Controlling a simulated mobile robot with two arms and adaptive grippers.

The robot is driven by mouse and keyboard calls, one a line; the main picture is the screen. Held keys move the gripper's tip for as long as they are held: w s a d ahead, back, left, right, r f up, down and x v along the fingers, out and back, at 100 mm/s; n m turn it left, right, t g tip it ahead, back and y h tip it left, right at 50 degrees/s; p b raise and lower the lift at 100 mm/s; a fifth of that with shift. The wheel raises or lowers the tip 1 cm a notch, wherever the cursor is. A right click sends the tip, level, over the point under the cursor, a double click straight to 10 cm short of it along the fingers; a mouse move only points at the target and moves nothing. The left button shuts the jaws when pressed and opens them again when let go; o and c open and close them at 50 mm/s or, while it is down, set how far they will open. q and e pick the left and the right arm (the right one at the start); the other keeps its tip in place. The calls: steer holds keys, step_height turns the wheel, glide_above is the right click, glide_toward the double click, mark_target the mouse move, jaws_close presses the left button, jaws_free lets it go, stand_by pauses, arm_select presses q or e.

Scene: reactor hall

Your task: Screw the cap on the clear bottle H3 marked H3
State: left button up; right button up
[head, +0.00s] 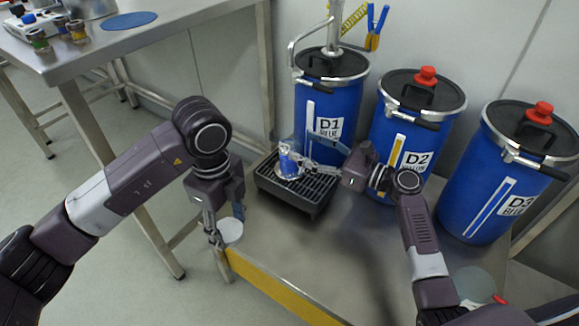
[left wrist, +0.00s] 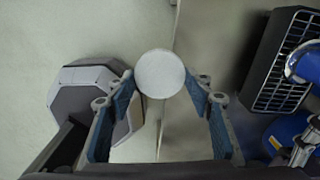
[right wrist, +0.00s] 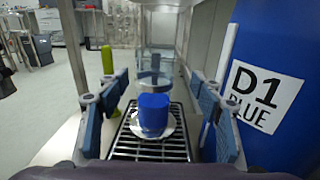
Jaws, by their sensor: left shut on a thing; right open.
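The clear bottle (head: 288,164) with blue liquid stands upright on a white round dish on the black grated tray (head: 321,190). In the right wrist view the bottle (right wrist: 153,115) shows ahead, between the two fingers; no H3 mark is readable. My right gripper (head: 303,160) is open beside the bottle; I cannot tell whether a finger touches it. My left gripper (head: 216,236) is shut on a white round cap (head: 230,231), by the bench's left front corner, well apart from the bottle. The cap (left wrist: 160,73) sits between its fingertips in the left wrist view.
Blue drums D1 (head: 313,98), D2 (head: 400,142) and D3 (head: 502,190) stand along the back and right of the steel bench (head: 330,250). Another table (head: 130,45) with small jars stands at the upper left. The bench front is largely clear.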

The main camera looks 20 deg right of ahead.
mark_target(287, 152)
arm_select(q)
steer(key=shift+f+b, duration=0.9)
steer(key=shift+f, duration=0.05)
arm_select(e)
steer(key=x, duration=0.5)
steer(key=shift+s+a+f, duration=0.1)
steer(key=shift+a+f, duration=0.05)
steer(key=shift+a, duration=0.25)
arm_select(q)
steer(key=shift+r, duration=0.1)
arm_select(e)
jaws_close()
